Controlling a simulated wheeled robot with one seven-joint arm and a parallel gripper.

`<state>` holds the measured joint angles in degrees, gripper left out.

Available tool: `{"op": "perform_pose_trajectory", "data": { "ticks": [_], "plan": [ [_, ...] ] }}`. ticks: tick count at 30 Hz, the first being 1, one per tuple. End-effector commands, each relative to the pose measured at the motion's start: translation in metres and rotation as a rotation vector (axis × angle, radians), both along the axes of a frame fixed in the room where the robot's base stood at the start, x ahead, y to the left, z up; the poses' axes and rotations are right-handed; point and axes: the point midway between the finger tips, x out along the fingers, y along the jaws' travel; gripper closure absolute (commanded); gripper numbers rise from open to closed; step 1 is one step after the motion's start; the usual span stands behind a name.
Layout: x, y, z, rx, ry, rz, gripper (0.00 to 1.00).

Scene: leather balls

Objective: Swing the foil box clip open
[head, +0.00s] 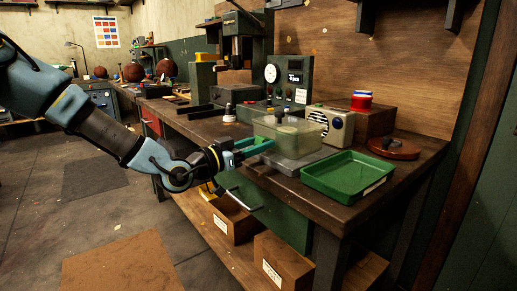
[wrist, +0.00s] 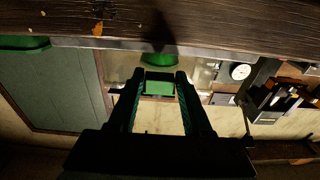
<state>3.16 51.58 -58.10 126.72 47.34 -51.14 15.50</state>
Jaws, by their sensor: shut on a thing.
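The foil box (head: 290,134) is a translucent yellowish box with a dark knob on top, standing on a grey plate on the workbench. It also shows, partly hidden by the fingers, in the wrist view (wrist: 201,74). My gripper (head: 262,146) reaches the box's left side from the front left, roughly level with it. In the wrist view my gripper (wrist: 164,78) has its fingertips at a green piece (wrist: 158,89), seemingly the clip, and is shut on it. Another green part (wrist: 158,60) shows just beyond. The fingers hide the exact contact, and the clip's angle cannot be told.
A green tray (head: 347,176) lies at the bench's front right. A cream radio (head: 331,124), a gauge box (head: 290,78) and a round brown lid (head: 394,148) stand near the foil box. The bench's front edge and a green drawer (head: 262,207) are below my gripper.

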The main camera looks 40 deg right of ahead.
Motion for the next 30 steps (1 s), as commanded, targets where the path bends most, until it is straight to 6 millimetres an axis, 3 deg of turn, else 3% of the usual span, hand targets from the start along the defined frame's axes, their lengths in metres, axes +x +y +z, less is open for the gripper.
{"op": "perform_pose_trajectory", "data": {
  "ticks": [1,14,15,20,30],
  "plan": [
    [0.0002,-0.0004,-0.0063,-0.021,0.001,0.000,1.00],
    [0.0007,0.0000,-0.0015,-0.062,0.003,0.001,1.00],
    [0.0007,0.0000,-0.0014,-0.062,0.003,0.001,0.47],
    [0.0006,0.0000,-0.0016,-0.061,0.003,0.001,0.30],
    [0.0011,0.0059,-0.0030,-0.060,0.003,0.001,0.30]
  ]
}}
